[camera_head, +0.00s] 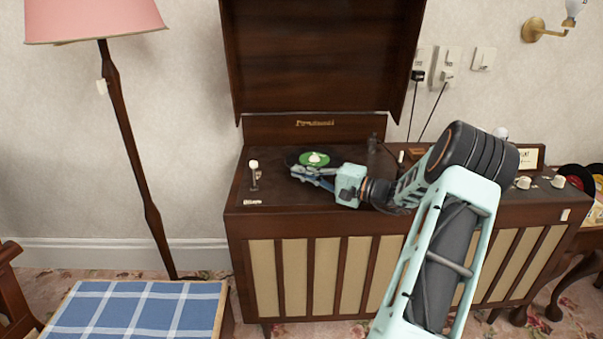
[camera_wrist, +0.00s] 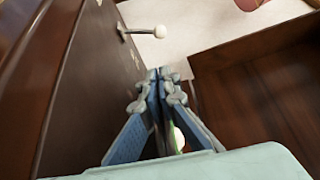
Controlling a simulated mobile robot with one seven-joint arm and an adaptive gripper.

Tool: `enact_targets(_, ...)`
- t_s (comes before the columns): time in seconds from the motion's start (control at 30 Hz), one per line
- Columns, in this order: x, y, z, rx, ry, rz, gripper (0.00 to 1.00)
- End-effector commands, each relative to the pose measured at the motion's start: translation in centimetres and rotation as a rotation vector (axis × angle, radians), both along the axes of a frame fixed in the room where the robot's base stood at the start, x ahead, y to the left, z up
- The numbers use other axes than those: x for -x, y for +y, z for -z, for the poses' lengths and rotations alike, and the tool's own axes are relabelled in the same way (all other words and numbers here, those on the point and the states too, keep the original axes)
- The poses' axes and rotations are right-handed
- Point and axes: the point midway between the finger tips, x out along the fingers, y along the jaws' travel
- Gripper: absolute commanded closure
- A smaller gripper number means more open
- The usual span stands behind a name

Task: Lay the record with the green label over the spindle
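The record with the green label (camera_head: 305,157) is a dark disc at the turntable area of the wooden record cabinet. A white piece shows at the middle of its label. My gripper (camera_head: 293,172) reaches in from the right, along the record's front edge. In the wrist view, my gripper's fingertips (camera_wrist: 160,76) are close together, with a thin dark strip between the fingers that looks like the record's edge. A sliver of green label and white (camera_wrist: 179,140) shows between the fingers. The spindle and the gap under the record cannot be made out.
A lever with a white knob (camera_head: 253,165) stands on the deck left of the record; it also shows in the wrist view (camera_wrist: 160,31). The open lid (camera_head: 320,60) rises behind. Knobs (camera_head: 523,183) are at the right. A lamp (camera_head: 115,100) stands left.

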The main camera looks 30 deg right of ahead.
Motion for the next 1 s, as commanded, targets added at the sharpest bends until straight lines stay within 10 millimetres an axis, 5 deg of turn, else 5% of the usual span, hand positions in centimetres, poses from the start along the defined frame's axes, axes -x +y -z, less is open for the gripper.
enact_targets(0.23, 0.0, 0.0, 0.0, 0.000, -0.001, 0.000, 1.00)
enact_targets(0.47, 0.0, 0.0, 0.0, 0.001, 0.000, 0.000, 0.75)
enact_targets(0.77, 0.2, -0.1, 0.0, 0.000, 0.001, 0.001, 0.75)
enact_targets(1.0, 3.1, -1.8, 0.0, 0.001, 0.001, 0.005, 0.75)
